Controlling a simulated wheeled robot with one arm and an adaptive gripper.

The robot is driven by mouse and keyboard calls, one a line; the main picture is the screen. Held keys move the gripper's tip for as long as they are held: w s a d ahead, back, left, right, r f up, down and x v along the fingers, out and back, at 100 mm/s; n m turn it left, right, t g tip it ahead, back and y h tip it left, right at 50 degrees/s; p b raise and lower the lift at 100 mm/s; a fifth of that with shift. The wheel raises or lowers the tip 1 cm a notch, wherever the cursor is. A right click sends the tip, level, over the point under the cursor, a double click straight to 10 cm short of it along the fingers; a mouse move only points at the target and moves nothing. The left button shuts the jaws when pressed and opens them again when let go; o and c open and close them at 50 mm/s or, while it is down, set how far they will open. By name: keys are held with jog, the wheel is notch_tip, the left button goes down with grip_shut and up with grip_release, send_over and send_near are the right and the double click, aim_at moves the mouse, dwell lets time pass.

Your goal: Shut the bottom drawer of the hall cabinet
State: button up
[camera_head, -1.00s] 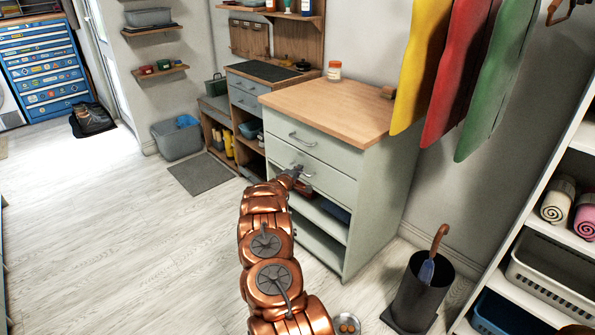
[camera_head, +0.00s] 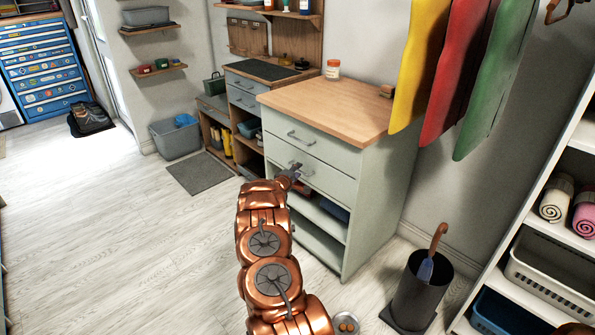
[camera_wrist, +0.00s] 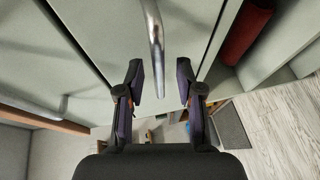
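The hall cabinet (camera_head: 375,215) is pale green with a wooden top, two drawers and open shelves below. Its bottom drawer (camera_head: 325,180) looks flush or nearly flush with the upper drawer (camera_head: 300,138); a small gap cannot be ruled out. My gripper (camera_head: 294,170) is at the bottom drawer's front, by its handle. Contact with the drawer front cannot be made out.
A red item (camera_wrist: 245,35) lies on the shelf below the drawer. A dark bin (camera_head: 420,295) stands right of the cabinet, and a metal bowl (camera_head: 346,324) is on the floor.

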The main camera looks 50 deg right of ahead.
jog(key=v, duration=1)
jog(key=shift+a, duration=0.25)
jog(key=shift+r, duration=0.15)
dwell(0.5)
